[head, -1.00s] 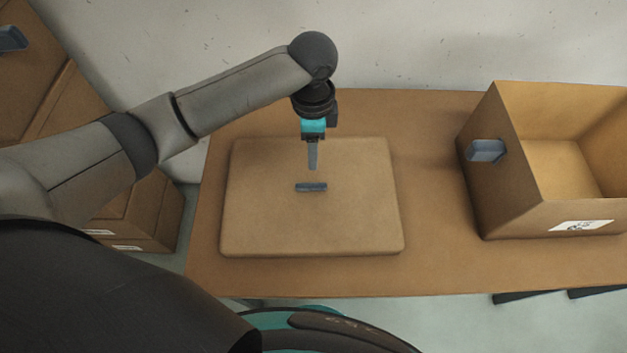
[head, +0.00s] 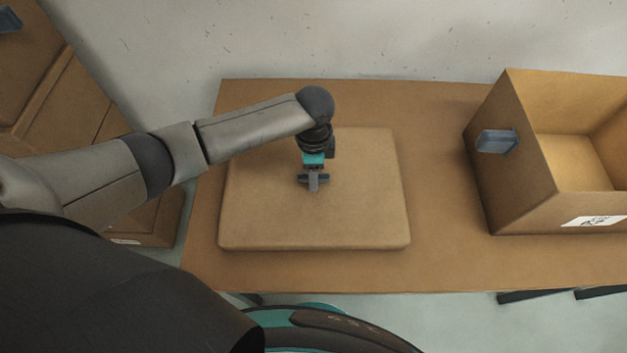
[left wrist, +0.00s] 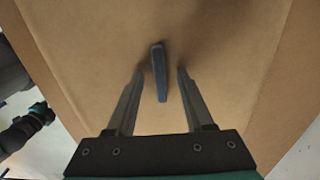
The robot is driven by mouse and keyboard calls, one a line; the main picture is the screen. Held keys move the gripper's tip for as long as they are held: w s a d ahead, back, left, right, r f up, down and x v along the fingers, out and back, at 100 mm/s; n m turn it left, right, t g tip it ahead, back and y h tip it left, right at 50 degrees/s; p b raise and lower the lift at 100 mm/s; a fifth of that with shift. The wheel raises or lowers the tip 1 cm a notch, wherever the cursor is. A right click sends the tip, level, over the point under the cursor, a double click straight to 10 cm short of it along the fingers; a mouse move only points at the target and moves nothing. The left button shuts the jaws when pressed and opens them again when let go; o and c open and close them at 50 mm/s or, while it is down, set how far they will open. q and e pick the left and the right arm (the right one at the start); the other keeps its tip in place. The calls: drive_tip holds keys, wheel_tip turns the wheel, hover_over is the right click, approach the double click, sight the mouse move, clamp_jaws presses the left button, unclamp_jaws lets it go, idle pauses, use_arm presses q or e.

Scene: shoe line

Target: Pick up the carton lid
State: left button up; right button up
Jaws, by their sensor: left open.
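The carton lid (head: 270,215) lies flat on the brown table, a wide tan panel with a small grey-blue handle (head: 323,180) at its middle. My left gripper (head: 314,187) is over the handle in the head view and partly hides it. In the left wrist view the lid (left wrist: 215,100) fills most of the picture. There the handle (left wrist: 159,72) stands between the two open fingers of my left gripper (left wrist: 159,72), with a gap on each side.
An open carton (head: 515,185) with a grey-blue side handle and a white label stands on the table (head: 440,255) at the right. More brown cartons (head: 75,100) are stacked at the left, off the table. Bare table lies between lid and open carton.

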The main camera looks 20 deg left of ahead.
use_arm(q)
clamp_jaws()
idle(0.4)
